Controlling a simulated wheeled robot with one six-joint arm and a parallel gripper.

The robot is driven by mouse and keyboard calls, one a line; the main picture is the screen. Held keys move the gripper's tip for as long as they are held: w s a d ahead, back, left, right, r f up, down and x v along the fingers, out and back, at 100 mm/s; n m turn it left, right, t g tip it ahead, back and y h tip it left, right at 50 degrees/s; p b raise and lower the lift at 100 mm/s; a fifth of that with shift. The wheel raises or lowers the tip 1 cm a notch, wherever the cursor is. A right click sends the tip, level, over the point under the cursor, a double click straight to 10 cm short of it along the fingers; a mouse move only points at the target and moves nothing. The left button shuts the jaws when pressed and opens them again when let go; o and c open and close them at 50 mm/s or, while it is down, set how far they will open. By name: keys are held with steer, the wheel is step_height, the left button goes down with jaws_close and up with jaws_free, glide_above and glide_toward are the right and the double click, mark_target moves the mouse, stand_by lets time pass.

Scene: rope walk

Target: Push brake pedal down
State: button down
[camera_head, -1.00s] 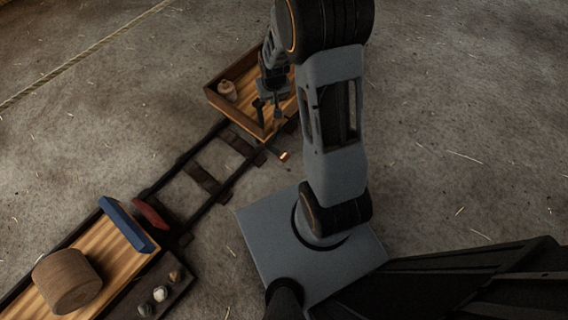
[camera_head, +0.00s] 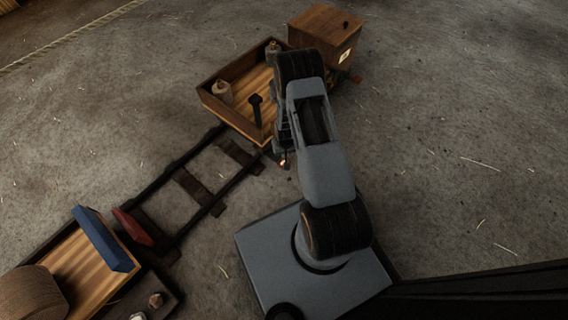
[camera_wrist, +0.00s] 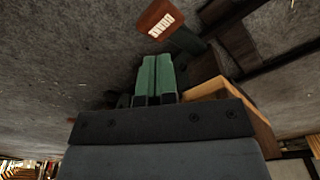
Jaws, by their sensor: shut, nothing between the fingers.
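The brake pedal (camera_wrist: 162,18) is a red-brown plate with a pale BRAKE label on a dark green lever, at the top of the wrist view. In the head view only a small bright bit of the pedal (camera_head: 284,163) shows beside the cart's near corner, below my arm. My gripper (camera_wrist: 157,60) has its two green fingers pressed together, empty. Its tips point toward the pedal and appear just short of it; whether they touch I cannot tell. In the head view the fingers are mostly hidden by my arm.
A wooden cart (camera_head: 213,103) with bobbins and a dark post stands on rails (camera_head: 193,188). A wooden box (camera_head: 326,27) is beyond it. The floor at right is free.

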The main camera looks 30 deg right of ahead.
mark_target(275, 158)
stand_by(0.3)
steer(key=shift+w+f+b, duration=0.15)
steer(key=shift+f+b, duration=1.2)
steer(key=shift+f, duration=0.4)
steer(key=shift+w+f+b, duration=0.15)
steer(key=shift+f+b, duration=1.2)
steer(key=shift+f, duration=0.35)
steer(key=shift+f+b, duration=0.8)
steer(key=shift+f, duration=1.4)
